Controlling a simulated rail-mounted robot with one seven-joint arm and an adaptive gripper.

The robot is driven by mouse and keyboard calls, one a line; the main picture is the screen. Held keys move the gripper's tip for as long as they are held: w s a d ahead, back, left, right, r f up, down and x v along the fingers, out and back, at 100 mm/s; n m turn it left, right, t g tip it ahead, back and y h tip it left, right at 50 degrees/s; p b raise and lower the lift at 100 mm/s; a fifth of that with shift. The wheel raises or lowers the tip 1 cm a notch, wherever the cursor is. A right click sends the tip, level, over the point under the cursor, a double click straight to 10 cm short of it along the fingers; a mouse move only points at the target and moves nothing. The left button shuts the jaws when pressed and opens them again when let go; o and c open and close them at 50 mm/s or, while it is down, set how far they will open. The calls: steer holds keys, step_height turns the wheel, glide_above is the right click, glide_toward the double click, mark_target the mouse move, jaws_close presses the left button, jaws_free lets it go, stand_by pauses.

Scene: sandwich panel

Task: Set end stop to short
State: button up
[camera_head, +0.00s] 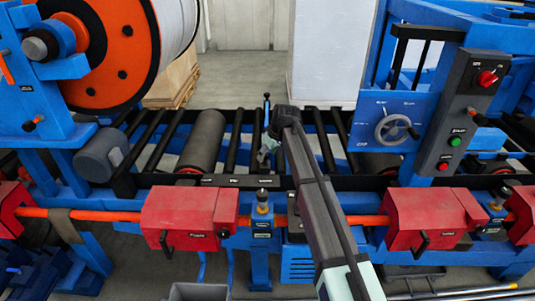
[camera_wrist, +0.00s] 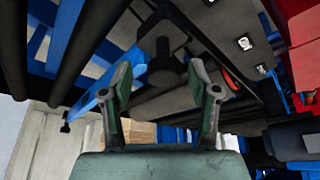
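My gripper (camera_head: 266,153) is over the roller conveyor's front rail, left of centre in the head view. In the wrist view my gripper (camera_wrist: 164,88) is open, with its two fingers apart. A dark round knob on a short stem (camera_wrist: 164,68) shows between and beyond the fingertips; I see no clear contact. A blue bar (camera_wrist: 122,78) runs beside the left finger. In the head view a thin blue upright with a black top (camera_head: 266,104) stands just behind my gripper. Which part is the end stop is not certain. Small labels (camera_head: 232,181) on the rail are too small to read.
Red clamp housings (camera_head: 190,217) sit on the orange bar in front. A control panel (camera_head: 460,118) with a red switch and green button, and a handwheel (camera_head: 393,129), stand at the right. A large orange-flanged roll (camera_head: 112,52) is at the left. Conveyor rollers (camera_head: 205,138) lie behind.

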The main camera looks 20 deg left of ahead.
steer(key=shift+r, duration=0.1)
steer(key=v, duration=1.2)
